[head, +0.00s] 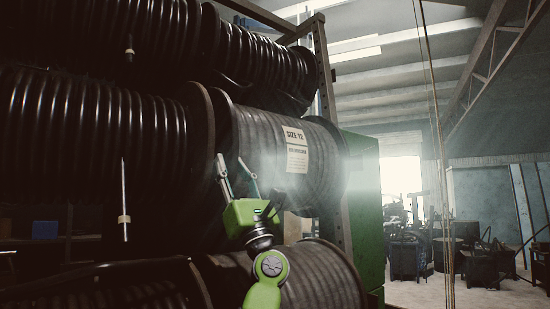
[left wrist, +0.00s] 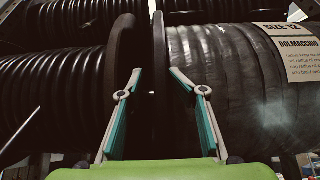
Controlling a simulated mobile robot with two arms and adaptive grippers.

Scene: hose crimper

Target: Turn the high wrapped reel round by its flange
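The wrapped reel (head: 258,140) lies on its side high on the rack, in dull grey wrapping with a "SIZE 12" label (head: 295,150). In the left wrist view, its wrapped body (left wrist: 215,75) fills the right side. Its dark flange (left wrist: 161,60) stands edge-on at its left end. My left gripper (head: 229,160) is raised in front of this end, fingers pointing up and away. In the left wrist view, the open fingers (left wrist: 155,72) have the flange edge lined up between their tips. I cannot tell whether either finger touches it. My right gripper is in neither view.
A black ribbed hose reel (head: 90,130) sits close on the left; its own flange (left wrist: 122,55) leaves a narrow gap. Other reels lie above and below (head: 325,275). A rack post (head: 328,110) and green cabinet (head: 363,200) stand right. Thin rods hang at left.

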